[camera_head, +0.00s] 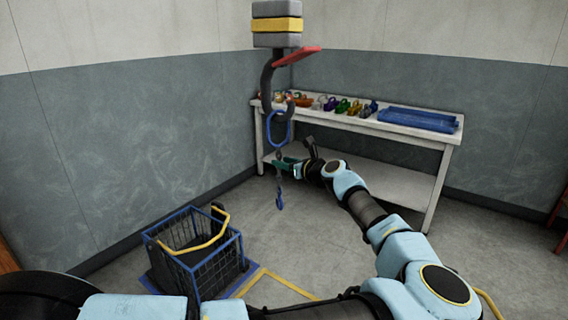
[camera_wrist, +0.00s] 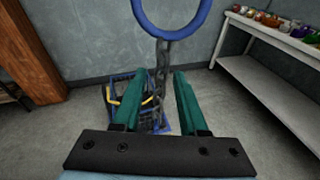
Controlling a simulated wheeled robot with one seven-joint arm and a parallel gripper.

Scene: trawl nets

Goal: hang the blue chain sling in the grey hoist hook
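The grey hoist hook (camera_head: 267,82) hangs below its grey and yellow block, with a red latch (camera_head: 297,56) swung out to the right. The blue ring of the chain sling (camera_head: 289,130) is at the hook's lower bend, and its top overlaps the hook there. The ring also shows at the top of the wrist view (camera_wrist: 172,35). The grey chain hangs straight down to a small blue hook (camera_head: 280,201). My gripper (camera_head: 282,163) is below the ring; in the wrist view its teal fingers (camera_wrist: 158,98) stand apart on either side of the chain, with gaps visible.
A white bench (camera_head: 440,175) along the back wall holds several coloured shackles (camera_head: 342,105) and a blue tray (camera_head: 420,119). A blue wire basket (camera_head: 222,270) with a yellow-edged dark item stands on the floor at the lower left, beside yellow floor lines. The floor between basket and bench is clear.

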